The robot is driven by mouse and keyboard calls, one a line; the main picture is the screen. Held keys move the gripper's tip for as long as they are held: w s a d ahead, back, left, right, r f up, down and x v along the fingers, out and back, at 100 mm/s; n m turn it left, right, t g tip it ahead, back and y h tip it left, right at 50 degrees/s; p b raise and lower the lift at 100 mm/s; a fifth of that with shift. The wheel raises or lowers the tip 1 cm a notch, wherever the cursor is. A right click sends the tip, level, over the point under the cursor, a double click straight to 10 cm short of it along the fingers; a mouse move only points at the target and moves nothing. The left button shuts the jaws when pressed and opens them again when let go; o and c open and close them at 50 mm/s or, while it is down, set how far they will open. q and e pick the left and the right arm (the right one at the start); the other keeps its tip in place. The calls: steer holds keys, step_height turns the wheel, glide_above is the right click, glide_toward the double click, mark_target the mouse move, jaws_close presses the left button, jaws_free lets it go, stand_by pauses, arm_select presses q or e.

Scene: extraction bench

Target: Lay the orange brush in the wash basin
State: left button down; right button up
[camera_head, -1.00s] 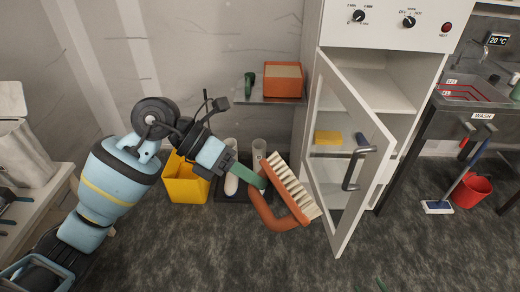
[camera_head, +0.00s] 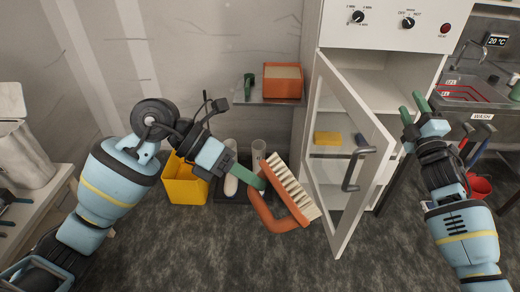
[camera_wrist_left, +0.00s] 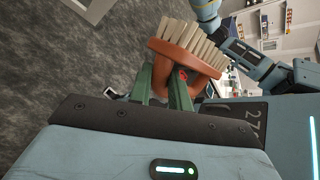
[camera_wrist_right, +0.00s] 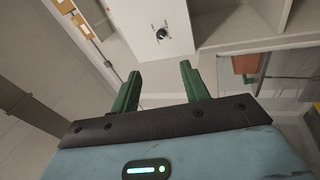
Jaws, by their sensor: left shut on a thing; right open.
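The orange brush (camera_head: 268,216) with pale bristles is held in the air by my left gripper (camera_head: 258,182), left of the open cabinet door. My left gripper is shut on its orange handle; the brush also shows in the left wrist view (camera_wrist_left: 185,57), bristles facing away. My right gripper (camera_head: 412,108) is open and empty, in front of the cabinet's right side; its two green fingers show apart in the right wrist view (camera_wrist_right: 158,90).
A white cabinet has its glass door (camera_head: 345,150) swung open between the brush and the basin. A yellow bin (camera_head: 185,182) stands on the floor at left. A wall shelf holds an orange box (camera_head: 283,80). A red bucket (camera_head: 480,187) stands below the basin, partly hidden by my right arm.

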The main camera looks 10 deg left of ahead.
steer(key=a+r+n+y, duration=0.2)
steer(key=r+n+y, duration=0.15)
steer(key=r, duration=0.35)
steer(key=w+a+r+n+y, duration=0.1)
steer(key=a+r+n+y, duration=0.25)
steer(key=r, duration=0.25)
steer(key=a+r+n+y, duration=0.2)
steer(key=r+n, duration=0.3)
steer(key=r, duration=0.2)
steer(key=s+a+r+n+g+y, duration=0.3)
steer(key=s+a+n+g, duration=0.2)
steer(key=a+n+g, duration=0.25)
steer(key=s+a+r+n+g+y, duration=0.35)
steer(key=a+n+g, duration=0.25)
steer(key=a+n, duration=0.3)
steer(key=s+a+r+n+g+y, duration=0.2)
steer(key=s+a+n+g+y, duration=0.1)
steer(key=s+a+n+g, duration=0.4)
steer(key=s+a+f+n+g+h, duration=0.3)
steer(key=s+a+n+h, duration=0.2)
steer(key=s+a+n, duration=0.15)
steer(key=s+a+f+n+g+h, duration=0.3)
steer(key=s+a+n+h, duration=0.1)
steer(key=s+a+n, duration=0.25)
steer(key=n+t+h, duration=0.8)
steer(key=n+h, duration=0.3)
steer(key=h, duration=0.7)
glide_toward(284, 182)
steer(key=x, duration=1.3)
steer(key=shift+r, duration=0.1)
